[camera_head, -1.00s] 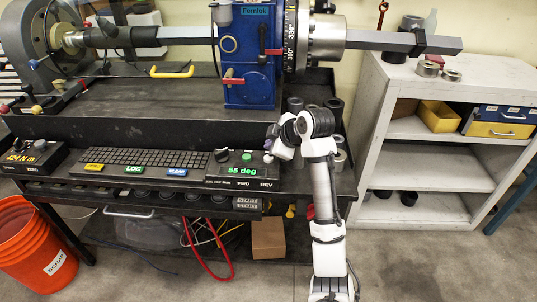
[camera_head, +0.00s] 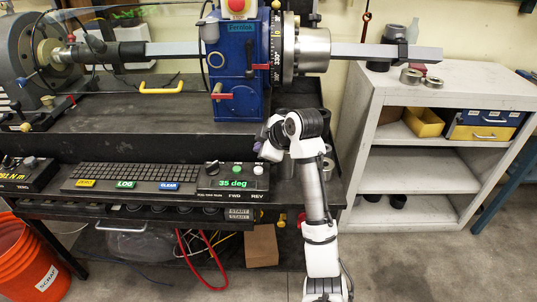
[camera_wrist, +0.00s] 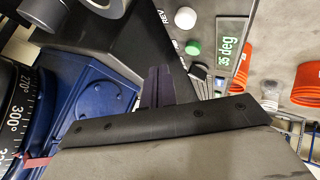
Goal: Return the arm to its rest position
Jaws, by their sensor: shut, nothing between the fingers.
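My arm stands at the front of the bench, its white and black links rising from the bottom of the head view. It bends at a black elbow joint. My gripper (camera_head: 262,150) is shut and empty, just above the right end of the control panel (camera_head: 210,196). In the wrist view its dark closed fingers (camera_wrist: 158,86) point toward the panel, apart from the green button (camera_wrist: 193,47) and white button (camera_wrist: 185,17). The green display (camera_head: 233,183) reads 35 deg.
A blue gearbox (camera_head: 239,75) with a graduated black dial (camera_head: 276,45) stands behind my gripper. A long grey bar (camera_head: 425,53) extends right over a white shelf (camera_head: 420,178). An orange bucket (camera_head: 30,262) stands at lower left. Open floor lies right of my arm.

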